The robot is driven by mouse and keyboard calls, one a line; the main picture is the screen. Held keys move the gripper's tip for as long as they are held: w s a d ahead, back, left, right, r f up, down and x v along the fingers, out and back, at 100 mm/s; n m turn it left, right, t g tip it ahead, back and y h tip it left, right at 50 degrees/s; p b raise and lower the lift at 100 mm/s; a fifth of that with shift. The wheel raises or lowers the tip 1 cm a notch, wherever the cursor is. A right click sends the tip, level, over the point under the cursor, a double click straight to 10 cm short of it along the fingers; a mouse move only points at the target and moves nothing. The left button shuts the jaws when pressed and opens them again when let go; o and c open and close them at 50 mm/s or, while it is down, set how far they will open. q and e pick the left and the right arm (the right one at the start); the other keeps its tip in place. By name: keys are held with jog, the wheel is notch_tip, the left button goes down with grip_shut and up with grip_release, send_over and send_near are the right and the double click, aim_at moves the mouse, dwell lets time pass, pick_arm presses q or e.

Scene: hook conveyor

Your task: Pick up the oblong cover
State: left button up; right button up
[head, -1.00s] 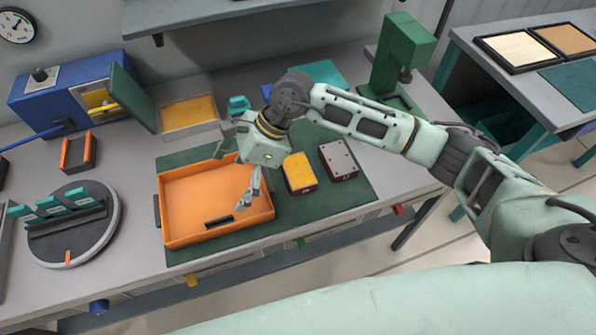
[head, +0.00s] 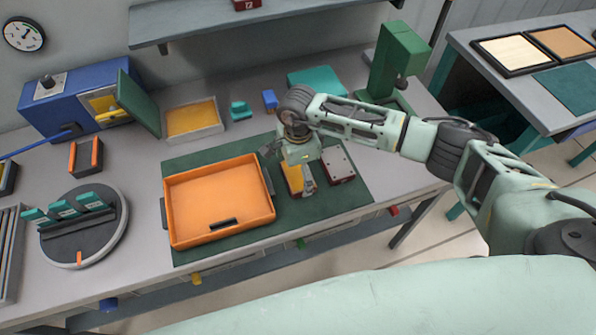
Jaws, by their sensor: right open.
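Two small oblong boxes with dark red sides stand on the green mat. One has a yellow top (head: 291,174), the other a grey top plate with small dark holes (head: 338,162). I cannot tell which part is the oblong cover. My right gripper (head: 288,170) points down over the yellow-topped box, its fingers spread and empty, one finger on either side of it. The gripper and wrist hide part of that box and the left edge of the grey-topped one. Whether the fingers touch the box cannot be told. My left gripper is not in view.
An orange tray (head: 221,236) lies empty on the green mat (head: 332,205), close left of the gripper. Behind are a bin with a yellow inside (head: 192,119), a teal part (head: 240,110) and a green press (head: 396,60). A round dark fixture (head: 98,240) stands left.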

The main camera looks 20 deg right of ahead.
jog(key=shift+f, duration=0.3)
jog(key=shift+w+r, duration=0.1)
jog(key=c, duration=1.6)
